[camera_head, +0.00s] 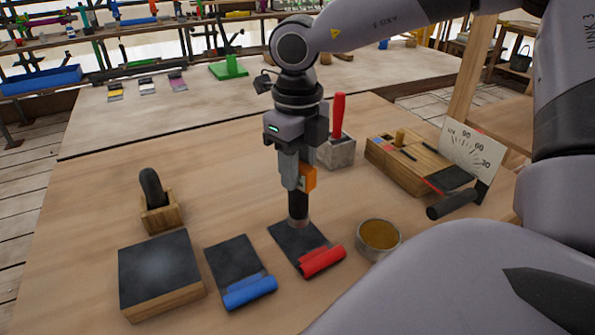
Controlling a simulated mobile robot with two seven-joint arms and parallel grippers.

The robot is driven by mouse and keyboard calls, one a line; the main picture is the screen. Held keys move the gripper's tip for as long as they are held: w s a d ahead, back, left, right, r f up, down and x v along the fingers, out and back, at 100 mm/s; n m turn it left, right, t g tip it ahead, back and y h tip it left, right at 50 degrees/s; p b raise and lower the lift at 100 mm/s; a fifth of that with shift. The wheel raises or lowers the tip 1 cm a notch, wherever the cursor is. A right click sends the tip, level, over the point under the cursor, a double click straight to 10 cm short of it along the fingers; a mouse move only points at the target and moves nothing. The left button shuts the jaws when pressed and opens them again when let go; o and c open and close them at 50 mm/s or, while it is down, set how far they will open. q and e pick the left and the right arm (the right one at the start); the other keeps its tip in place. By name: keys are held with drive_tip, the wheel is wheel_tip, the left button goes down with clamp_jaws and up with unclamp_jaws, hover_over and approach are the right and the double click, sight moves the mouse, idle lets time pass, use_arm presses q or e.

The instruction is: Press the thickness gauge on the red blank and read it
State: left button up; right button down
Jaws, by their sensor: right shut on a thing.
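The red blank (290,236) is a dark flat sheet with a red rolled end, lying on the bench. My right gripper (297,183) points straight down above it and is shut on the thickness gauge (298,208). The gauge is a dark upright cylinder with an orange part by the fingers. Its lower end meets the far part of the dark sheet in the picture; I cannot tell whether it presses or hovers just above. No reading is visible on the gauge. My left gripper is not in view.
A blue-ended blank (235,262) and a dark-topped wooden block (160,270) lie to the left. A round tin (379,238) stands close right of the red blank. A grey holder (338,152) with a red handle, a wooden box (405,162) and a dial card (470,150) stand behind.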

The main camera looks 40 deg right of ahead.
sight(298, 195)
drive_tip(key=shift+r, duration=0.65)
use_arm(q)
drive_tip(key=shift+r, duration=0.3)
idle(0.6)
use_arm(e)
drive_tip(key=shift+f+b, duration=0.6)
drive_tip(key=shift+f, duration=0.15)
wheel_tip(298, 195, down, 2)
drive_tip(key=shift+f+b, duration=0.1)
drive_tip(key=shift+b, duration=1)
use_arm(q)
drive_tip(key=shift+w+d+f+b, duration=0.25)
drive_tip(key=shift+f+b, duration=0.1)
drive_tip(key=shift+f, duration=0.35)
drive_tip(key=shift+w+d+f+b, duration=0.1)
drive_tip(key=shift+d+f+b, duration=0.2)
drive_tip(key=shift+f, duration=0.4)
use_arm(e)
drive_tip(key=shift+f, duration=0.5)
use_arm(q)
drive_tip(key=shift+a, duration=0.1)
use_arm(e)
drive_tip(key=c, duration=0.7)
unclamp_jaws()
